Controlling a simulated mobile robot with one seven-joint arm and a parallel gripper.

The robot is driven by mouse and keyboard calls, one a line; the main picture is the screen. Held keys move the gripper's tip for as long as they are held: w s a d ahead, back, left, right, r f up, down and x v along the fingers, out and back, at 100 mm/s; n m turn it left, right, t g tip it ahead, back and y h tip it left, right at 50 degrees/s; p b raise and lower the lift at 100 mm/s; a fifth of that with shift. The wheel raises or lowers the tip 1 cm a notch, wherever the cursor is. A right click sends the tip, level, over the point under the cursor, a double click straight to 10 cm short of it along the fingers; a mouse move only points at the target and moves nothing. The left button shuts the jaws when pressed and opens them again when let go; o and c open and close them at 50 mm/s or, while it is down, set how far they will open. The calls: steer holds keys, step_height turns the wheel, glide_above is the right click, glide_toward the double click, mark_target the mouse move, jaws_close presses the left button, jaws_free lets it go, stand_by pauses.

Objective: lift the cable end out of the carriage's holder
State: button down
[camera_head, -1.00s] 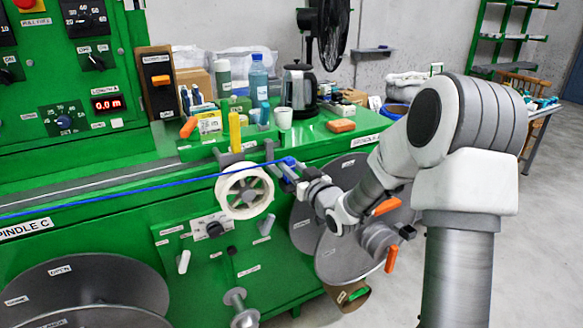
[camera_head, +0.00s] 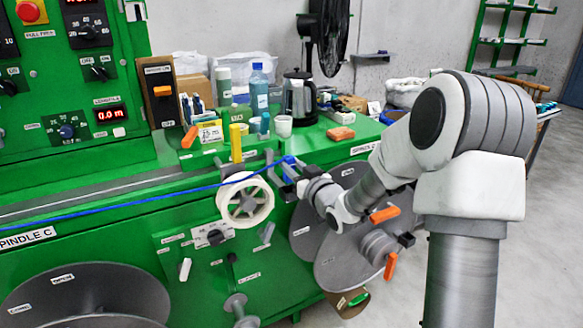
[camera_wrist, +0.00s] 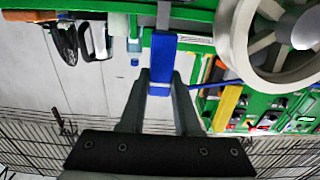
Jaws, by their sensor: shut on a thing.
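My gripper (camera_head: 287,166) is shut on the blue cable end (camera_wrist: 161,62), a blue block seen between the fingertips (camera_wrist: 160,82) in the wrist view. In the head view the cable end (camera_head: 290,159) is at the fingertips, just right of and above the white wheel (camera_head: 245,199) on the carriage. The blue cable (camera_head: 130,206) runs from it to the left, sagging slightly. Grey holder parts (camera_head: 268,157) of the carriage stand beside the cable end. I cannot tell whether the end is clear of them.
A yellow post (camera_head: 236,143) stands left of the gripper. Large grey spindle discs (camera_head: 345,225) are below my arm. Open floor lies at the right.

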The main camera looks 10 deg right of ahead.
step_height(320, 180, up, 2)
steer(key=shift+r+p, duration=0.15)
steer(key=shift+p, duration=0.45)
